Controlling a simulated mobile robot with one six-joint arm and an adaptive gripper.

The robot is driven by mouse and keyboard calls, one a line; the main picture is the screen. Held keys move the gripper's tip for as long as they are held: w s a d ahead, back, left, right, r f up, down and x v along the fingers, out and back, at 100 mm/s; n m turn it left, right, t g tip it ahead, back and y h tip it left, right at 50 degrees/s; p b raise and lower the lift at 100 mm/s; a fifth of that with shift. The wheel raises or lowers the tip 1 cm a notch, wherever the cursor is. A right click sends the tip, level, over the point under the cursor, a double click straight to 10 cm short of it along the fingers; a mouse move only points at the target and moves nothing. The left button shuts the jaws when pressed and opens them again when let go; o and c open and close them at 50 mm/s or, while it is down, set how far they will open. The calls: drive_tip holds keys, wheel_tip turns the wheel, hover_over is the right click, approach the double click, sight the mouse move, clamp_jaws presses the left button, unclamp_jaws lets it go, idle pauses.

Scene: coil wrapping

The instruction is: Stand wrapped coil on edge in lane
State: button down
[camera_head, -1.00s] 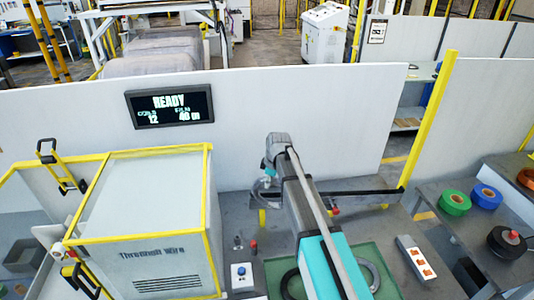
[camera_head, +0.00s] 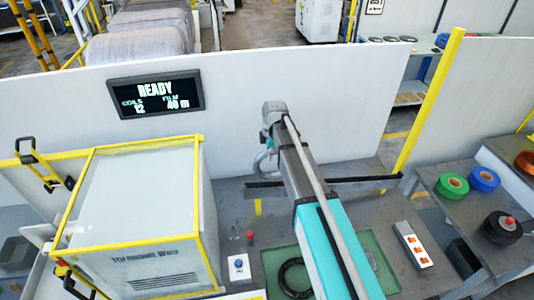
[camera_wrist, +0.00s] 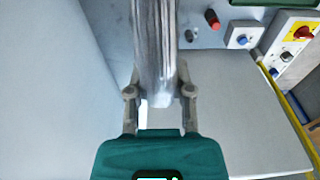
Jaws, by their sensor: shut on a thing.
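A coil in shiny silvery wrap (camera_wrist: 155,45) stands edge-on between the fingers of my gripper (camera_wrist: 159,92) in the wrist view. The gripper is shut on it. In the head view only a curved grey part of the coil (camera_head: 262,165) shows left of my arm's end; the arm hides the rest and the fingers. The coil appears upright, above and behind the left end of a dark rail (camera_head: 350,181) on the grey table (camera_head: 228,205). I cannot tell whether this rail borders the lane, or whether the coil touches anything.
A white wrapping machine (camera_head: 140,205) with yellow edges stands left. A white wall (camera_head: 350,90) runs behind the table. A dark ring (camera_head: 292,278) lies on a green mat (camera_head: 272,260) in front. A white control box (camera_head: 412,245) and a side table with tape rolls (camera_head: 453,186) are right.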

drive_tip(key=shift+f, duration=0.1)
drive_tip(key=b, duration=0.5)
hover_over(269, 175)
wheel_tip(269, 175, down, 5)
drive_tip(key=shift+w, duration=0.15)
drive_tip(key=shift+f+b, duration=1.75)
drive_tip(key=shift+b, duration=0.1)
drive_tip(key=shift+a+f+b, duration=0.1)
drive_tip(key=shift+f+b, duration=0.5)
drive_tip(key=shift+c, duration=2.1)
unclamp_jaws()
drive_tip(key=shift+r, duration=0.25)
wheel_tip(269, 175, up, 10)
drive_tip(key=p, duration=1)
drive_tip(key=shift+f, duration=0.25)
